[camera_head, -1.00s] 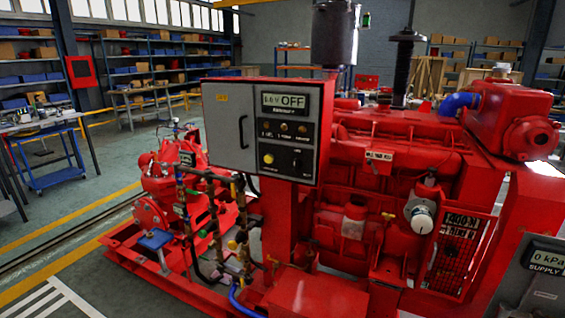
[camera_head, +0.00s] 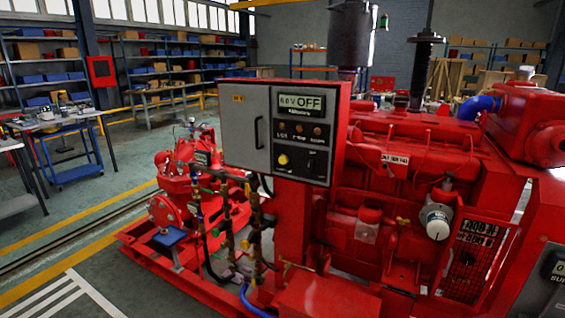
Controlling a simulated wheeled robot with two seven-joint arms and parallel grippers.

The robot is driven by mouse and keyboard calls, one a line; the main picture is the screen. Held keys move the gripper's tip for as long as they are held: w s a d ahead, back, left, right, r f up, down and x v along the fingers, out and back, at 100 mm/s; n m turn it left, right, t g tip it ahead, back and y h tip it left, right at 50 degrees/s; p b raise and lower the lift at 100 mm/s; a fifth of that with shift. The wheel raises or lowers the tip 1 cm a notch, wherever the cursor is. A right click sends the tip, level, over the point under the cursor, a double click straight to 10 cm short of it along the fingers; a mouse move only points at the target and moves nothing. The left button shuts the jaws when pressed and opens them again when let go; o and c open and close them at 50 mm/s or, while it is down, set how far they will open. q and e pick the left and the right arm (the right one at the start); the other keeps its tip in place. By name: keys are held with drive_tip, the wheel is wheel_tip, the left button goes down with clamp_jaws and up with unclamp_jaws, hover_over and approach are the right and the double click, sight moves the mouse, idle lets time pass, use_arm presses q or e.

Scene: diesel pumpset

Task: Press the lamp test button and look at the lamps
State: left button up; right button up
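The grey control panel (camera_head: 257,133) is mounted in a red box on the red diesel pumpset. I cannot tell which control is the lamp test button. Neither of my grippers is in view.
The red engine (camera_head: 410,180) stands right of the panel, and pipes with valves (camera_head: 228,225) run below it. A blue-framed workbench (camera_head: 62,130) stands at the left. Floor with yellow and white lines is clear at the lower left. Shelves line the back.

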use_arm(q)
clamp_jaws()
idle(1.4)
